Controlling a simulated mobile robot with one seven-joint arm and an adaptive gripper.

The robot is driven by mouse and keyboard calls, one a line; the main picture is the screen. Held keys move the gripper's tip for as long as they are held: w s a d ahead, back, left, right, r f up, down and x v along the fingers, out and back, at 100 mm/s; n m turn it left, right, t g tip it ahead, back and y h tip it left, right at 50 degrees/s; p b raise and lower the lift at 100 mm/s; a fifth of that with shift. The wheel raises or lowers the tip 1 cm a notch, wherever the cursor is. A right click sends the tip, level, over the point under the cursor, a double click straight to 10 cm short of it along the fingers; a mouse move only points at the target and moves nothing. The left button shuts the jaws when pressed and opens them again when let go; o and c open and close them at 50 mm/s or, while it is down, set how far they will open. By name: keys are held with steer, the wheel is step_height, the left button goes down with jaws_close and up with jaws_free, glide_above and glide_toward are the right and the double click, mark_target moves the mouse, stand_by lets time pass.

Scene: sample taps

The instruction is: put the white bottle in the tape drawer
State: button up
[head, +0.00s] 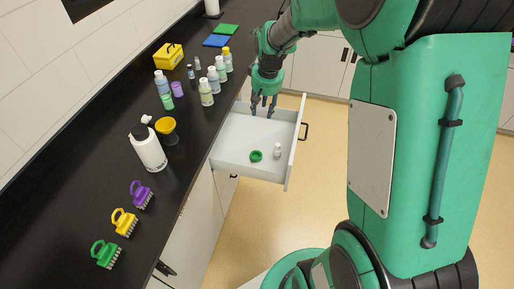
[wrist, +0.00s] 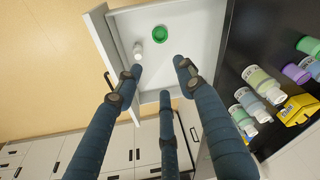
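The tape drawer (head: 236,136) is pulled out from under the black counter. My gripper (head: 263,106) is over the far end of the drawer, fingers pointing down. In the wrist view its three fingers (wrist: 157,78) are spread with nothing between them. A larger white bottle with a dark label (head: 149,152) stands on the counter.

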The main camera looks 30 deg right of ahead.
steer(key=s+a+r+n+t, duration=0.2)
steer(key=s+a+r, duration=1.45)
steer(key=s, duration=0.25)
steer(key=s+a+r+t, duration=0.1)
steer(key=s+a, duration=0.1)
steer(key=s, duration=0.7)
steer(key=shift+s+a, duration=0.3)
steer(key=shift+a, duration=0.1)
